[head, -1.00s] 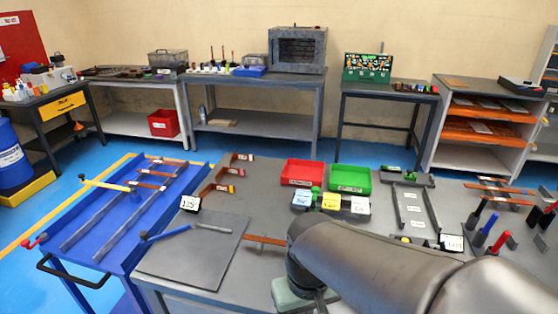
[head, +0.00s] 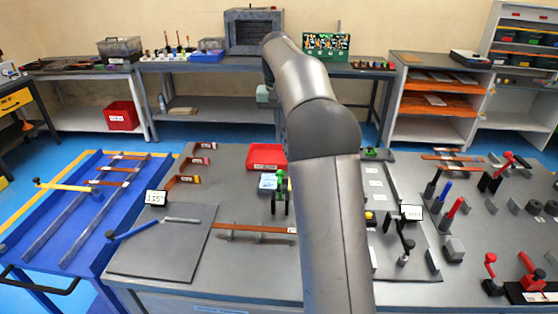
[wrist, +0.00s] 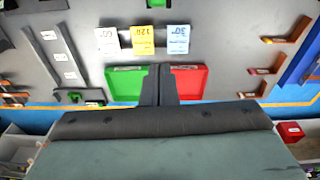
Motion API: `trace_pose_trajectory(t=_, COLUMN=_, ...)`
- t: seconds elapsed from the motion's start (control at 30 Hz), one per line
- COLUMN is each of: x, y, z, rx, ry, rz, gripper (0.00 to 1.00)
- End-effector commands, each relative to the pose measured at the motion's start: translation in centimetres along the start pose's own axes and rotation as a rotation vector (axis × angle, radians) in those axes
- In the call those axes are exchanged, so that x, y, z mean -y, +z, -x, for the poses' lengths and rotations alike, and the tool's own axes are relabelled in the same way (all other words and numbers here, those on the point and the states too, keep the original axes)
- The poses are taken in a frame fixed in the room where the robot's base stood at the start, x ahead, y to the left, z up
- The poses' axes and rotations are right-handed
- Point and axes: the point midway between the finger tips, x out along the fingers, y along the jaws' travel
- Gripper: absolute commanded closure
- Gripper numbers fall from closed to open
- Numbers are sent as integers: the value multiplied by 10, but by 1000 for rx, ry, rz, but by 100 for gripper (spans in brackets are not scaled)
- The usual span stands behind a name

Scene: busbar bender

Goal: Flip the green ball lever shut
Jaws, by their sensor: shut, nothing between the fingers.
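A lever with a green ball (head: 280,175) stands upright beside the angle cards, just left of my arm in the head view. Its lower part shows green and dark, and I cannot tell its latch state. A second small green part (head: 373,152) sits on a dark block behind my arm; a green part also shows at the left in the wrist view (wrist: 75,97). My gripper (wrist: 160,68) is shut and empty, above the table near the green tray (wrist: 122,85) and red tray (wrist: 188,82). Its fingertips are not visible in the head view.
Yellow (wrist: 143,41), white and blue cards stand near the trays. Copper bars lie around the table (head: 235,165). Upright red and blue handles (head: 445,190) stand at the right. A blue cart (head: 40,240) adjoins the left. My arm hides the table's middle.

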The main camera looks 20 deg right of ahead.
Motion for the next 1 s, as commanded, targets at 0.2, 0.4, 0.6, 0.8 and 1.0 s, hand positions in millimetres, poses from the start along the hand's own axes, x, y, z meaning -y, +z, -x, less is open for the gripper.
trace_pose_trajectory(t=0.2, x=0, y=0, z=0, rx=-1, ry=0, rz=1, gripper=100)
trace_pose_trajectory(t=0.4, x=0, y=1, z=-12, rx=2, ry=0, rz=2, gripper=100)
trace_pose_trajectory(t=0.6, x=1, y=1, z=-50, rx=5, ry=0, rz=2, gripper=100)
trace_pose_trajectory(t=0.8, x=0, y=1, z=-93, rx=4, ry=0, rz=2, gripper=100)
trace_pose_trajectory(t=1.0, x=0, y=23, z=-104, rx=-1, ry=0, rz=3, gripper=100)
